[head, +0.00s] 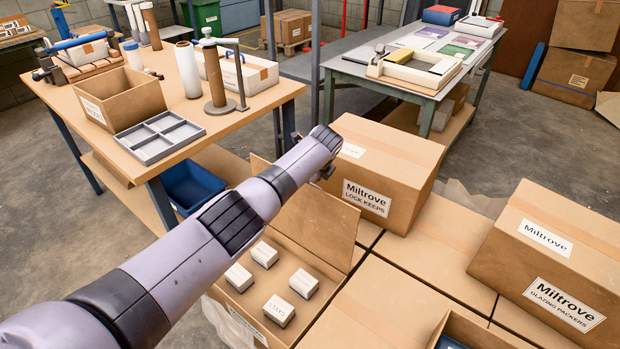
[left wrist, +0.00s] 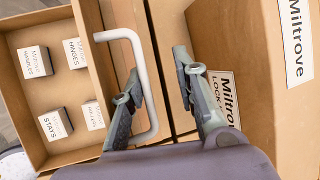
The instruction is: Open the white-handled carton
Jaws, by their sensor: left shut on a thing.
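The carton (head: 347,268) at the lower middle of the head view has its flap raised, so its inside shows, with several small white boxes (head: 279,310) in it. The left wrist view shows the carton (left wrist: 92,50) too, with boxes marked Hinges (left wrist: 75,52) and Stays (left wrist: 55,124). The white handle (left wrist: 142,68) is a bent bar by the carton's right side in that view; in the head view I cannot make it out. My left gripper (left wrist: 158,64) is at the handle, one finger inside its loop, shut on it. In the head view my left arm hides part of the carton. My right gripper is not in view.
A closed Lock Keeps carton (head: 400,165) stands just behind the open one, close to my left gripper. A Glazing Packers carton (head: 560,250) is at the right. A wooden bench (head: 245,115) with a grey divided tray (head: 160,138) is at the left.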

